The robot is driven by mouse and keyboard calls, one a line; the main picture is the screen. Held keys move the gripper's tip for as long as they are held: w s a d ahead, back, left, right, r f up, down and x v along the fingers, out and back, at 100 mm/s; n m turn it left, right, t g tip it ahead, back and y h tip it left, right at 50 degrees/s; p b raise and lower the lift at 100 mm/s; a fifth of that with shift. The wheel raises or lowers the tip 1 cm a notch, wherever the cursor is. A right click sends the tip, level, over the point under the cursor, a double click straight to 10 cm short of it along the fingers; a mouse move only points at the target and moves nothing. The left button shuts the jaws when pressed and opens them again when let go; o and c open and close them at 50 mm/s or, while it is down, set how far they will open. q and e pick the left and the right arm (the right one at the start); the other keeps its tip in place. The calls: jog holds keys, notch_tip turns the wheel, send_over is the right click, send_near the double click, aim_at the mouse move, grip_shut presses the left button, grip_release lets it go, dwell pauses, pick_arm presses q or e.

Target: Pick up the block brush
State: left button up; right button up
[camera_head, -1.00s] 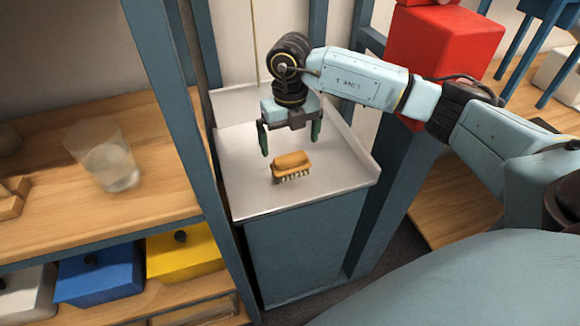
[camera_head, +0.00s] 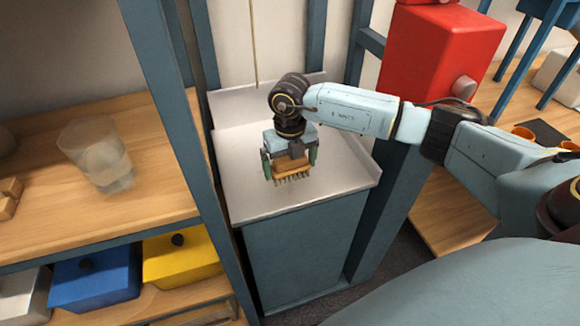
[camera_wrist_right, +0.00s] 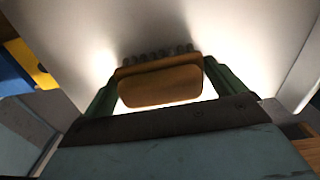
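I cannot tell whether the bristles still touch the surface. The gripper partly hides the top of the brush. My left gripper is not in view.
The white stand top (camera_head: 250,203) has a raised back and right edge and is otherwise bare. A blue shelf post (camera_head: 178,110) stands left of it. A clear cup (camera_head: 97,157) is on the wooden shelf. A red box (camera_head: 440,50) is behind my right arm.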

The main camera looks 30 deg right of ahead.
jog(key=c, duration=0.6)
jog(key=shift+r, duration=0.3)
notch_tip(320, 180, up, 10)
jog(key=shift+f+p, duration=0.25)
jog(key=shift+p, duration=0.55)
jog(key=o, duration=0.5)
jog(key=c, duration=0.4)
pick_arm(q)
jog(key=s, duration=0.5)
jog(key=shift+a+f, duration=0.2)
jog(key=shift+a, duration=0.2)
pick_arm(e)
jog(key=shift+o, duration=0.2)
jog(key=shift+f, duration=0.1)
